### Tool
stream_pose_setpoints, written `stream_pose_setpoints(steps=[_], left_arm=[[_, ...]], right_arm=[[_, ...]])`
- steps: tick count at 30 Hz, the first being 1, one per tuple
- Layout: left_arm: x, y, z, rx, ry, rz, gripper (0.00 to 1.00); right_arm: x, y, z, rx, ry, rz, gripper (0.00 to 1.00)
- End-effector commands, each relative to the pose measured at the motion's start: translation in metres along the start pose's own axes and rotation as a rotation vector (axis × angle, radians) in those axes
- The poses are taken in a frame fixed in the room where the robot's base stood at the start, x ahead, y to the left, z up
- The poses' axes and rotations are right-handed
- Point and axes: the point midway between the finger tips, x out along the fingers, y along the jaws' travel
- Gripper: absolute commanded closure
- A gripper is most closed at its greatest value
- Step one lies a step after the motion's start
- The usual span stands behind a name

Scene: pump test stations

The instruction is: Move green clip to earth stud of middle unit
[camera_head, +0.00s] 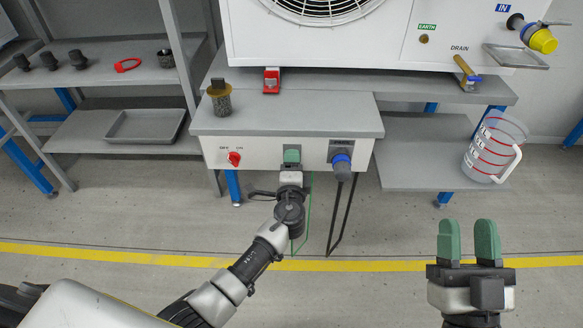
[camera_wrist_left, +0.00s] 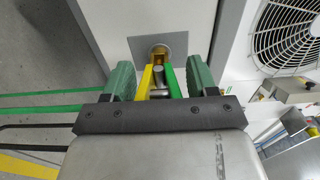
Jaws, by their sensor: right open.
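The clip (camera_wrist_left: 172,82) has one green and one yellow handle, spread in a V. In the left wrist view its nose is at a brass stud (camera_wrist_left: 160,51) on a square grey plate (camera_wrist_left: 178,42) on the bench's front panel. My left gripper (camera_head: 291,158) is at this panel. It also shows in the left wrist view (camera_wrist_left: 161,80), with its green fingers either side of the clip handles; whether they press on them is unclear. In the head view the gripper hides the clip. The unit (camera_head: 330,45) above has an EARTH stud (camera_head: 424,39). My right gripper (camera_head: 468,240) is open and empty.
The panel has a red switch (camera_head: 234,159) and a blue plug (camera_head: 341,163) with a black cable. A green cable (camera_head: 310,205) hangs below. A jug (camera_head: 492,148) is at right.

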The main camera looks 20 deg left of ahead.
Motion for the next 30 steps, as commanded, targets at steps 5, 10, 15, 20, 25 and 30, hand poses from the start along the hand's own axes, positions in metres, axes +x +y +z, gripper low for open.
stream_pose_setpoints(steps=[5, 10, 15, 20, 25, 30], left_arm=[[0.005, -0.006, 0.004, -0.002, -0.008, -0.011, 0.70], [0.005, -0.006, 0.004, -0.002, -0.008, -0.011, 0.96], [0.003, -0.006, 0.004, -0.002, -0.008, -0.012, 0.99], [-0.003, -0.007, 0.004, -0.002, -0.008, -0.012, 0.99], [-0.012, -0.004, 0.002, -0.002, -0.006, -0.008, 0.99], [-0.019, -0.004, 0.001, -0.002, -0.003, -0.006, 0.99]], right_arm=[[0.000, 0.000, 0.000, 0.001, -0.001, 0.000, 0.57], [0.000, 0.000, 0.000, 0.001, -0.002, 0.000, 0.57], [0.001, 0.000, 0.000, 0.001, -0.005, 0.000, 0.57], [0.001, 0.000, 0.003, 0.000, -0.031, 0.000, 0.57], [0.002, 0.001, 0.007, -0.001, -0.063, 0.002, 0.57], [0.001, 0.002, 0.011, -0.003, -0.095, 0.004, 0.57]])
